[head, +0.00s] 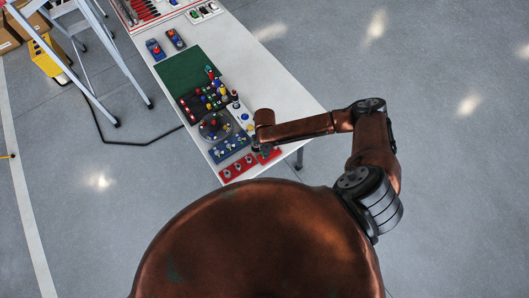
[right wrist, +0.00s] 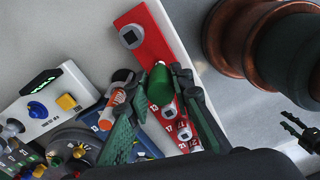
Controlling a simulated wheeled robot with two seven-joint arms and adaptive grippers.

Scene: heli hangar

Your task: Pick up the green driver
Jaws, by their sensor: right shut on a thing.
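The green driver (right wrist: 160,84) shows its rounded green handle in the right wrist view, between the two fingers of my right gripper (right wrist: 163,92). The gripper is shut on it. The driver's lower end is hidden or too small to tell. In the head view my right gripper (head: 259,148) is small, over the near end of the table, beside the red tray; the driver cannot be made out clearly there. My left gripper is not in view.
A red tray with sockets (right wrist: 150,38) lies below the gripper. A blue tray (head: 229,146), a white knob panel (right wrist: 45,103) and a round dial unit (right wrist: 75,142) are close by. A green mat (head: 187,72) lies farther up the table (head: 270,85), whose right side is clear.

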